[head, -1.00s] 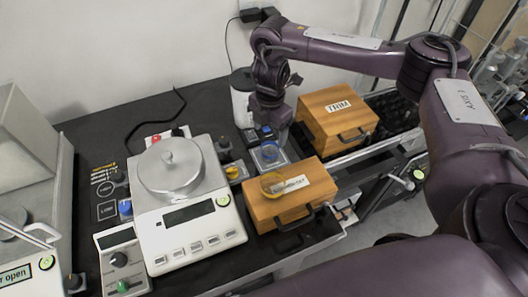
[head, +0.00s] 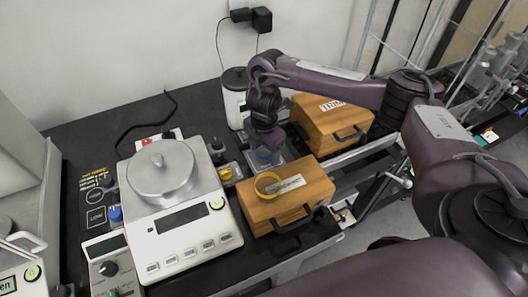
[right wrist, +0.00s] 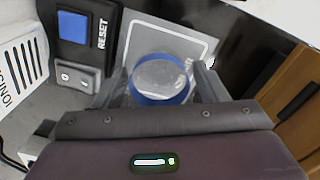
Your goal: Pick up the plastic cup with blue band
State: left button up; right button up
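The clear plastic cup with the blue band (head: 264,158) stands upright on a grey-bordered pad behind the front wooden box. It also shows in the right wrist view (right wrist: 160,80), seen from above. My right gripper (head: 263,148) points down over it and partly hides it in the head view. In the right wrist view my right gripper (right wrist: 163,88) has one finger on each side of the cup, apart and not visibly closed on it. My left gripper is not in view.
A yellow-banded cup (head: 267,184) sits on the front wooden box (head: 290,208), close to the gripper. Another wooden box (head: 333,122) stands behind right. A white balance (head: 185,235) is at left. A blue reset button (right wrist: 72,27) lies beside the pad.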

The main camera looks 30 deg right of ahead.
jog(key=c, duration=0.9)
